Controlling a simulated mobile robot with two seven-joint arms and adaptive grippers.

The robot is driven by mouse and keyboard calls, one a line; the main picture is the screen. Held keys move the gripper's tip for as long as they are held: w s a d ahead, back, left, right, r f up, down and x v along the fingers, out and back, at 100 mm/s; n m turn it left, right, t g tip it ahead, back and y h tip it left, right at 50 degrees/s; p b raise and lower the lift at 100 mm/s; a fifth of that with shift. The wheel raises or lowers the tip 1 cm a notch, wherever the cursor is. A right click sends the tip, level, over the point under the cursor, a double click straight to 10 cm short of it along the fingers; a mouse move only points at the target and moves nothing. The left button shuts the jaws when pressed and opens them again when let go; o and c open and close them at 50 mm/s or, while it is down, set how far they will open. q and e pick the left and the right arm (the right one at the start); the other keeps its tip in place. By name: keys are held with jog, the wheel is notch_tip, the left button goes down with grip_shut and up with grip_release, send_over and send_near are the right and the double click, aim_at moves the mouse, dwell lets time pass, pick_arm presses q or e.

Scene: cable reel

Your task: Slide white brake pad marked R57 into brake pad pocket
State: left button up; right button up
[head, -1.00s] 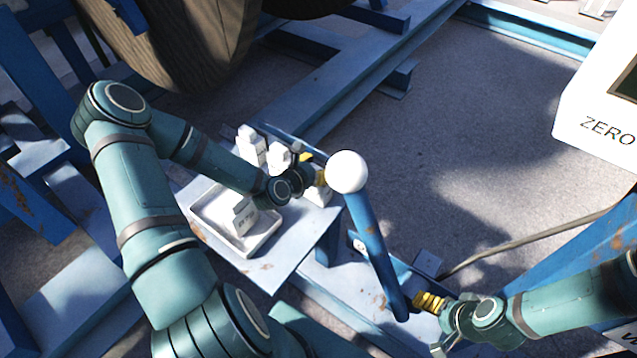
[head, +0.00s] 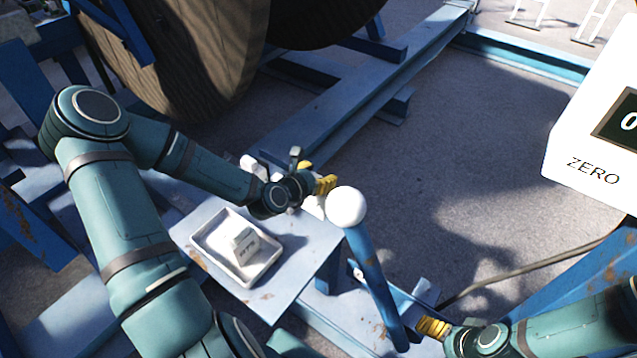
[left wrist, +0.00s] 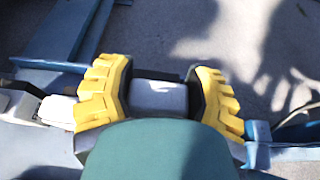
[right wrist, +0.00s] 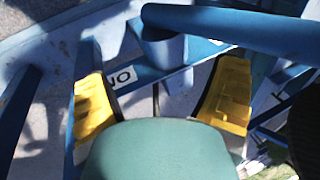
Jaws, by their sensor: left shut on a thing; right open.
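My left gripper (head: 326,185) is shut on a pale grey-white block (left wrist: 158,97), which sits between the yellow fingers in the left wrist view. No marking shows on that block, so I cannot read R57. The left gripper is behind the white ball of a blue lever in the head view, beyond the tray. Another white block (head: 243,240) with small dark print stands in a white tray (head: 213,258); its print is too small to read. My right gripper (right wrist: 162,100) is open and empty, near the lever's lower end. I cannot make out the brake pad pocket.
The blue lever with its white ball (head: 346,207) rises between my grippers. More white pieces (head: 252,165) are partly hidden behind my left arm. A wooden cable reel (head: 190,60) stands at the back left. A white display box (head: 590,160) is at right. Open floor lies beyond the lever.

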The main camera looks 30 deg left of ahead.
pick_arm(q)
jog(key=shift+r, duration=0.7)
jog(key=shift+r+p, duration=1.25)
jog(key=shift+p, duration=0.15)
jog(key=shift+f, duration=0.1)
